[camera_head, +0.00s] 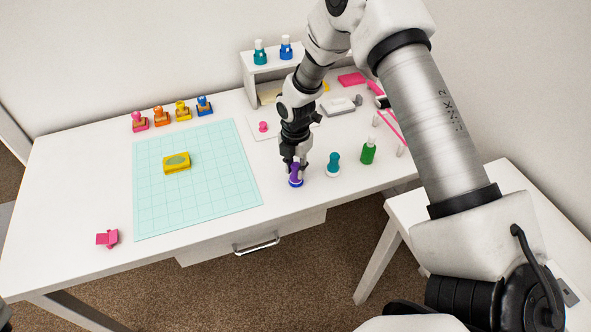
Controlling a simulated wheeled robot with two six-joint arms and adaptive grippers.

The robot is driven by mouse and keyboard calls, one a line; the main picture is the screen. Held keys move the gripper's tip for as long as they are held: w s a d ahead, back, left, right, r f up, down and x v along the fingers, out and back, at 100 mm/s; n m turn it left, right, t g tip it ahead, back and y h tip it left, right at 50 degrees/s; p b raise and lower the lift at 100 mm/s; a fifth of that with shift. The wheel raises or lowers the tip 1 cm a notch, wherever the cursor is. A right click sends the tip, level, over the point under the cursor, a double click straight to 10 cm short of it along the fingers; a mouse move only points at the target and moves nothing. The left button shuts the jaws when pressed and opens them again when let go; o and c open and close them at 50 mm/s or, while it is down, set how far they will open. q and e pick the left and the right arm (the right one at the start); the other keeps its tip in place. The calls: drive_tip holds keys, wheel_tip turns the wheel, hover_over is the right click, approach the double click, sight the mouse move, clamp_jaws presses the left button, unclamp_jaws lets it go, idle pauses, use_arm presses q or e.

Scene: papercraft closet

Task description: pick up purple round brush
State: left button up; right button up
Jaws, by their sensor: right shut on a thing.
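The purple round brush (296,178) stands upright near the front edge of the white table, right of the cutting mat. The fingers partly hide the brush top. My left gripper is not in view.
A teal brush (333,164) and a green bottle (368,151) stand close to the right. The mint cutting mat (195,205) holds a yellow block (177,162). Several stamps line the back left. A small shelf (272,70) stands behind. The table's front left is mostly clear.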

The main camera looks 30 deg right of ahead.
sight(295, 164)
drive_tip(key=shift+w+r, duration=0.1)
drive_tip(key=shift+r, duration=0.45)
wheel_tip(295, 164, up, 2)
drive_tip(key=shift+r+b, duration=0.2)
drive_tip(key=shift+b, duration=0.2)
drive_tip(key=s+a+r+b, duration=0.1)
drive_tip(key=s+a, duration=0.8)
drive_tip(key=s, duration=0.4)
drive_tip(key=shift+r, duration=0.2)
drive_tip(key=shift+o, duration=0.2)
drive_tip(key=shift+s+a, duration=0.1)
clamp_jaws()
